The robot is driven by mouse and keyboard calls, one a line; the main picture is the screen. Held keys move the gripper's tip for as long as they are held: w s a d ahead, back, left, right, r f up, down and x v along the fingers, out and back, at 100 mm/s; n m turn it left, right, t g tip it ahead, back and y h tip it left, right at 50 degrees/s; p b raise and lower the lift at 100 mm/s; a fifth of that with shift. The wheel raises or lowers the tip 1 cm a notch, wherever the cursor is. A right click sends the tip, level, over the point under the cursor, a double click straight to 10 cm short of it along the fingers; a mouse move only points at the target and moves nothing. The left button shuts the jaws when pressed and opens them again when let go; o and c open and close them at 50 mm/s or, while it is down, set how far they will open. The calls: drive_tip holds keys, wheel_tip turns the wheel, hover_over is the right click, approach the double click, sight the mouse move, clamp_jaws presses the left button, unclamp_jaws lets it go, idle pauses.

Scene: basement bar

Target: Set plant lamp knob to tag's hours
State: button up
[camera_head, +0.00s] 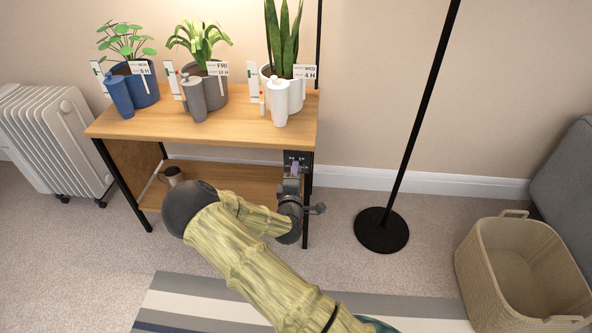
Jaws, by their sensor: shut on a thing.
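A dark control panel (304,156) is mounted at the right front of the wooden plant stand, just under its top board. A small pale-purple knob (296,166) shows on it. My gripper (293,177) is at the panel from below, shut on the knob; the fingertips partly cover it, so its setting cannot be read. Three white tags stand at the pots: the left tag (143,69) seems to read MON 8 H, the middle tag (220,69) FRI 12 H, and the right tag (306,72) WED 4 H.
Plants in blue (146,90), grey (214,95) and white (295,97) pots stand on top, each with a matching bottle. A mug (173,174) is on the lower shelf. A black floor lamp base (381,231) and wicker basket (477,262) stand right, a radiator (50,135) left.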

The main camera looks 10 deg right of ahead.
drive_tip(key=m+p, duration=0.2)
drive_tip(key=m, duration=1.9)
drive_tip(key=shift+f, duration=0.1)
idle(0.4)
drive_tip(key=o, duration=1)
drive_tip(key=shift+s, duration=0.1)
drive_tip(key=p+v, duration=0.3)
drive_tip(key=v, duration=1.4)
drive_tip(key=shift+s+a+p, duration=0.1)
drive_tip(key=shift+s+p, duration=0.05)
drive_tip(key=shift+p, duration=0.2)
